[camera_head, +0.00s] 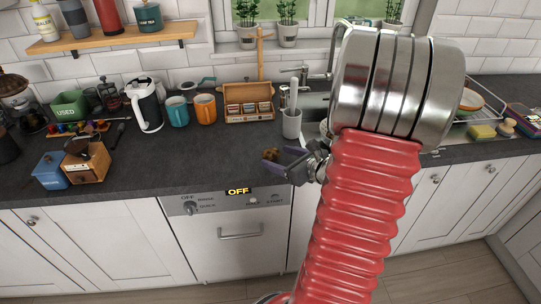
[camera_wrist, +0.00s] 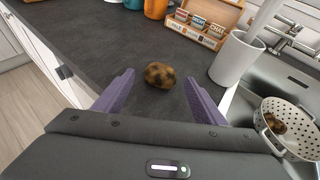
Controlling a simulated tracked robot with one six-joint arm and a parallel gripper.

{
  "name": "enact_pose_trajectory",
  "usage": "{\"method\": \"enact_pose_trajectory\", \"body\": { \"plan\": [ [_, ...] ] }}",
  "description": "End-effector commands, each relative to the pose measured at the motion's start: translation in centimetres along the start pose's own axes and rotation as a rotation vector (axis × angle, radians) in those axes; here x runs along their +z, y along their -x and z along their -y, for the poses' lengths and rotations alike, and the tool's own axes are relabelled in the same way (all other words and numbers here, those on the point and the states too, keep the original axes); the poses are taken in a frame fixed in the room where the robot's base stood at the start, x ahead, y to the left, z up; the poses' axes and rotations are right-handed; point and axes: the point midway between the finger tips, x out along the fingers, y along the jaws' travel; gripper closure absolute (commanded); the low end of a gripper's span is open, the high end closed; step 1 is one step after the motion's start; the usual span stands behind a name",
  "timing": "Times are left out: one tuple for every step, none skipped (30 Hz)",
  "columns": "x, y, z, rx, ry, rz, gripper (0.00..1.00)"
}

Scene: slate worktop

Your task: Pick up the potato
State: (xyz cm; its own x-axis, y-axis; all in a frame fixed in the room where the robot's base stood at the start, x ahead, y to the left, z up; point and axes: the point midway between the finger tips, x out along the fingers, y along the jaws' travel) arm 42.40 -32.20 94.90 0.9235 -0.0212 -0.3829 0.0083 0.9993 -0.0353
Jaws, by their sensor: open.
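A brown, dark-mottled potato (camera_wrist: 160,75) lies on the slate worktop (camera_wrist: 110,50), near its front edge. In the head view the potato (camera_head: 270,155) is small and lies just by the fingertips. My gripper (camera_wrist: 158,92) is open, with its purple fingers on either side of the potato and slightly short of it in the wrist view. In the head view my gripper (camera_head: 276,161) reaches left over the worktop. Whether the fingers touch the potato I cannot tell. A second brown lump (camera_wrist: 275,123) lies in a white colander (camera_wrist: 290,112) in the sink.
A white cup (camera_wrist: 236,58) stands right of the potato, beside the sink. A wooden tea box (camera_head: 248,102), orange mug (camera_head: 205,108) and teal mug (camera_head: 177,111) stand behind. The worktop left of the potato is clear.

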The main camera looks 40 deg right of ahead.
Motion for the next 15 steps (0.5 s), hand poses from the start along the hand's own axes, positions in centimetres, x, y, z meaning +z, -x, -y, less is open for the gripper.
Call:
{"method": "enact_pose_trajectory", "body": {
  "plan": [
    [0.1,-0.8,-0.1,0.004,0.001,0.000,0.36],
    [0.2,-1.1,-0.1,0.004,0.001,0.000,0.36],
    [0.1,-1.6,-0.1,0.003,0.000,0.001,0.36],
    [0.1,-2.0,-0.1,0.004,0.000,0.000,0.36],
    [0.1,-2.3,-0.1,0.004,0.000,0.000,0.36],
    [0.1,-2.6,-0.1,0.002,0.000,0.000,0.36],
    [0.1,-2.8,0.0,0.002,0.000,0.000,0.36],
    [0.1,-3.0,0.0,0.001,0.000,0.000,0.36],
    [0.1,-3.1,0.0,0.001,0.001,0.000,0.36],
    [0.1,-3.1,0.0,0.001,0.001,0.000,0.36],
    [0.1,-3.2,0.0,0.000,0.001,0.000,0.36],
    [0.1,-3.2,0.0,0.000,0.001,0.000,0.36],
    [0.1,-3.1,0.0,0.000,0.001,0.000,0.36],
    [0.1,-3.1,0.0,0.000,0.001,0.000,0.36],
    [0.1,-3.1,0.0,0.000,0.001,0.000,0.36]
  ]
}}
